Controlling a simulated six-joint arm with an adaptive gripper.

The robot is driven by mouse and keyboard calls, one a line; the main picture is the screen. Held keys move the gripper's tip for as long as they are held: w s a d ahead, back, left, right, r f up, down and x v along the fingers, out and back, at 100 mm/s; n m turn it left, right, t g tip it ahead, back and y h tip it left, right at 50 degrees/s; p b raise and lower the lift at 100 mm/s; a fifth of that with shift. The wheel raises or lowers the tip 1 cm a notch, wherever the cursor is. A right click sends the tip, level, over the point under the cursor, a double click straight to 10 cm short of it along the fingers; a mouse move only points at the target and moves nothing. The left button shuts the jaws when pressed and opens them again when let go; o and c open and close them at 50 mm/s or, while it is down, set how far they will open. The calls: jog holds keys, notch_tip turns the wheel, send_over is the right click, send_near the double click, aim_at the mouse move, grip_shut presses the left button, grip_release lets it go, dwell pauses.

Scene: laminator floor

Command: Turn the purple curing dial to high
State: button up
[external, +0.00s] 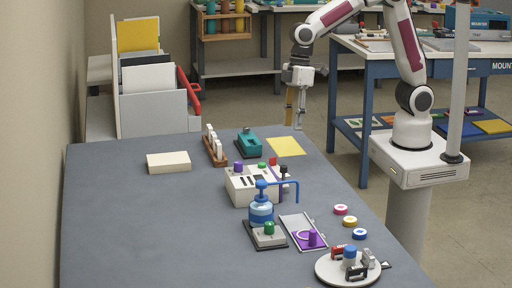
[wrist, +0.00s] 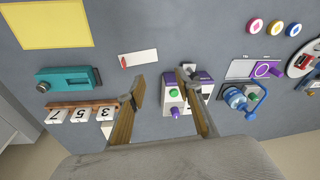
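A white box-shaped machine (external: 253,188) stands mid-table, with a purple knob (external: 238,167) and a green knob (external: 262,165) on top. Its purple knob (wrist: 174,111) and green knob (wrist: 173,92) also show in the wrist view, between my fingers. A second purple knob (external: 312,238) sits on a flat grey-and-purple panel nearer the front, beside a pale ring. I cannot read any dial setting. My gripper (external: 294,122) is open and empty, high beyond the table's far right edge; its fingers (wrist: 162,84) spread wide in the wrist view and partly hide the machine.
A round white tray (external: 330,273) is at front right. The table's left side is mostly clear.

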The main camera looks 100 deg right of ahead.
jog(key=s+d+r+m, duration=0.1)
jog(key=s+d+r, duration=0.1)
jog(key=s, duration=0.5)
jog(key=shift+s+r+h, duration=0.25)
jog(key=shift+r+h, duration=0.05)
jog(key=shift+r, duration=0.2)
dwell(0.3)
jog(key=n+t+y, duration=0.2)
jog(key=n, duration=0.5)
send_near(239, 162)
jog(key=shift+w+f, duration=0.35)
jog(key=shift+f, duration=0.25)
jog(key=shift+f, duration=0.1)
jog(key=shift+x, duration=3.8)
